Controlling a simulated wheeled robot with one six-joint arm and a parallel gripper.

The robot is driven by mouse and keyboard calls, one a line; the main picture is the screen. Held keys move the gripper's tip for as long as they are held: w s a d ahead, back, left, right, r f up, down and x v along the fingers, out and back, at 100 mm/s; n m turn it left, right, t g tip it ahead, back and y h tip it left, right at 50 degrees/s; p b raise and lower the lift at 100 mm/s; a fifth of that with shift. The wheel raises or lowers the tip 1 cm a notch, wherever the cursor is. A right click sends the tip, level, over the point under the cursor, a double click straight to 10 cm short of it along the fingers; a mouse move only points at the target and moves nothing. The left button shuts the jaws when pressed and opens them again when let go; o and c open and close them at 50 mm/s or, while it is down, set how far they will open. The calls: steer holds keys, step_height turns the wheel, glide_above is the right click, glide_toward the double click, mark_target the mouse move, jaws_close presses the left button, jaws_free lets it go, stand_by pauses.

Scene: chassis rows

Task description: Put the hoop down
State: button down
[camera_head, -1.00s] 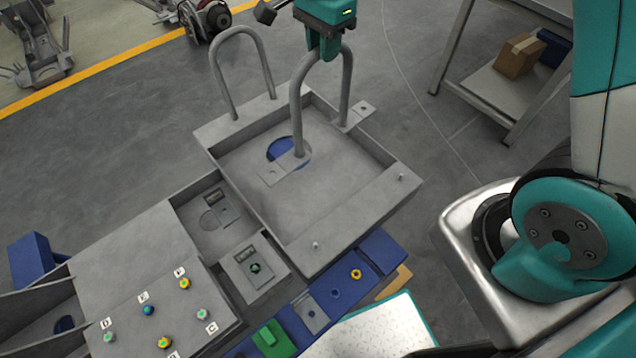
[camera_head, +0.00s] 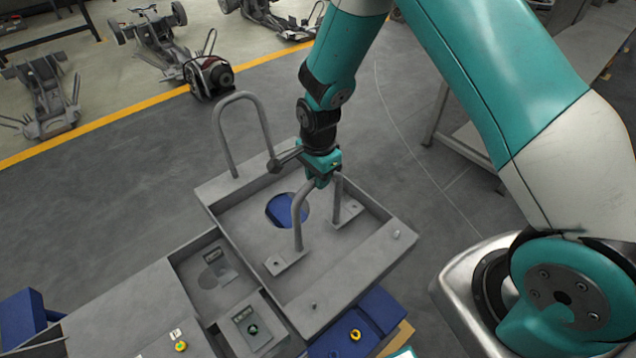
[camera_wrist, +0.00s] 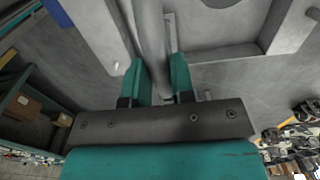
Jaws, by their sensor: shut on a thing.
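The hoop (camera_head: 298,228) is a grey bent tube, an upside-down U with a flat foot plate on each leg. It stands upright over the floor of the shallow grey tray (camera_head: 352,292). My gripper (camera_head: 319,181) is shut on its top bend. In the wrist view, the hoop's tube (camera_wrist: 151,38) runs between my teal fingers (camera_wrist: 158,80). One foot plate lies near the front left of the tray floor, the other towards the right wall. I cannot tell whether the plates touch the floor.
A second grey hoop (camera_head: 217,137) stands at the tray's far left edge. A round hole (camera_head: 281,209) in the tray floor shows blue beneath. Two short pegs rise from the front rim. A panel with buttons (camera_head: 181,346) is at the lower left.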

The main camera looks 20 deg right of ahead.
steer(key=shift+f, duration=1.5)
steer(key=shift+f, duration=0.15)
steer(key=c, duration=1)
jaws_free()
steer(key=shift+o, duration=0.2)
